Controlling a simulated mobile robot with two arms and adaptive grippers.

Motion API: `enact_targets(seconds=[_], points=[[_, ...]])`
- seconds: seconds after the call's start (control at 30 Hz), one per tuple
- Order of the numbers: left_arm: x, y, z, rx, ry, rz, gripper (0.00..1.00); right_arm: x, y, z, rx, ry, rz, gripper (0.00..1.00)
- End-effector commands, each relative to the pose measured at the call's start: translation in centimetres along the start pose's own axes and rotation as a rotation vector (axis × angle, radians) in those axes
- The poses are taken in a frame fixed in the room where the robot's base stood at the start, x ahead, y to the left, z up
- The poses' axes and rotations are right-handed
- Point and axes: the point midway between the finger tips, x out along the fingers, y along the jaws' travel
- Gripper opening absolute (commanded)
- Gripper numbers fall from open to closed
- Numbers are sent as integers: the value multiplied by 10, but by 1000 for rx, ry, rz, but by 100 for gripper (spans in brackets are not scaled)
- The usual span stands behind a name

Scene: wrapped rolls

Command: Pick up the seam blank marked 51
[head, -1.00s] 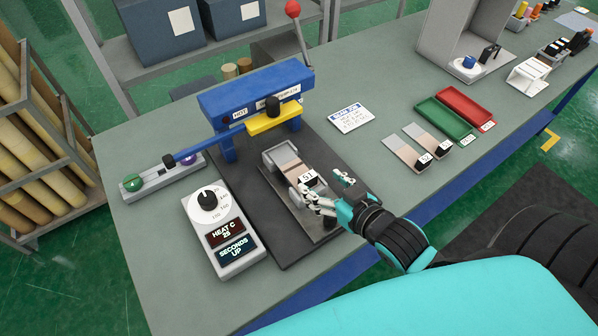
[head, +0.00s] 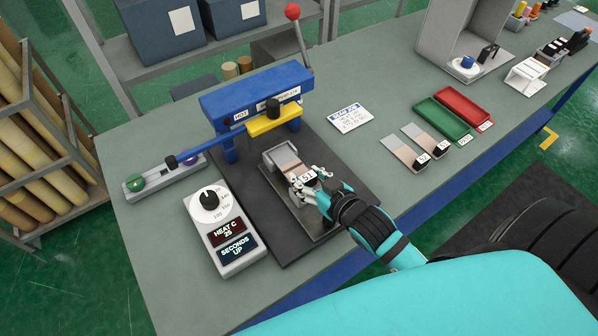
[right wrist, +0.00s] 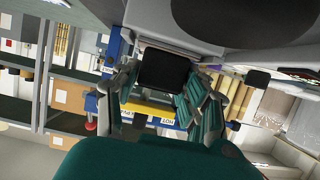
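The seam blank marked 51 (head: 308,176) lies on the metal bed (head: 275,158) of the blue press, with its dark numbered end toward me. My right gripper (head: 311,182) is down at that end, with fingers on both sides of it. In the right wrist view, the dark end (right wrist: 162,70) sits between the spread fingers (right wrist: 162,88); they are close to its sides, and firm contact does not show. My left gripper is out of view.
The blue press (head: 255,95) with its yellow bar (head: 272,122) stands just beyond the bed. A heat control box (head: 226,235) is at left. Two other blanks (head: 405,155), a green tray (head: 440,120) and a red tray (head: 464,107) lie to the right.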

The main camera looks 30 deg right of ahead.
Motion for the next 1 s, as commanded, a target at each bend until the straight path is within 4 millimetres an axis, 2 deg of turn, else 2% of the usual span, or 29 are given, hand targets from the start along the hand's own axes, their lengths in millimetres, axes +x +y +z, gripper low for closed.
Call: enact_targets(seconds=[0.03,0.23,0.57,0.77,0.87,1.0], points=[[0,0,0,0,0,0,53,0,0,0,0,0,0,35],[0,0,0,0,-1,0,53,0,0,0,0,0,0,9],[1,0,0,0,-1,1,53,-1,0,-3,-1,1,0,9],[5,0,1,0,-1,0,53,-8,0,-19,-3,5,0,9],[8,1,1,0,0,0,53,-13,0,-34,-2,7,0,9],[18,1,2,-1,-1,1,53,-38,15,-21,-6,-4,0,9]])
